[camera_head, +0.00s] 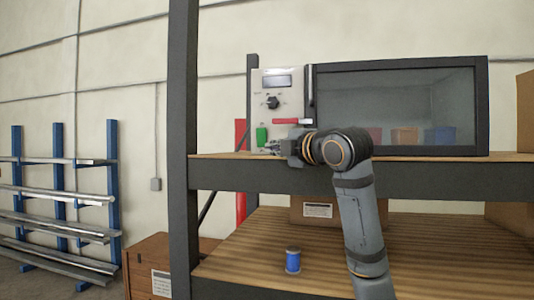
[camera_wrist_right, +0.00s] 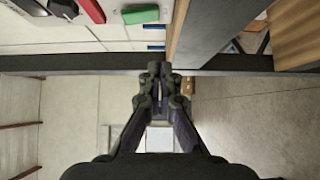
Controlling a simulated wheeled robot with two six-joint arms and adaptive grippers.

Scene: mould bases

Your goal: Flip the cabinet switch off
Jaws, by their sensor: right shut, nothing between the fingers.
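The cabinet (camera_head: 395,65) is a dark-framed box with a glass front on the upper shelf. Its pale control panel (camera_head: 296,95) on the left side has a display, a black knob (camera_head: 272,102), a green switch-like part (camera_head: 262,136) and a red bar (camera_head: 286,121). My right gripper (camera_head: 270,146) is shut and empty, in front of the panel's lower part, close to the green part; whether they touch I cannot tell. In the wrist view the shut fingertips (camera_wrist_right: 160,70) point toward the panel, with the green part (camera_wrist_right: 140,14) and red bar (camera_wrist_right: 92,10) beyond. My left gripper is not in view.
The dark shelf post (camera_head: 183,120) stands left of the panel. The wooden shelf edge (camera_head: 230,156) runs just below my gripper. A blue spool (camera_head: 293,261) stands on the lower shelf. Blocks show behind the cabinet's glass.

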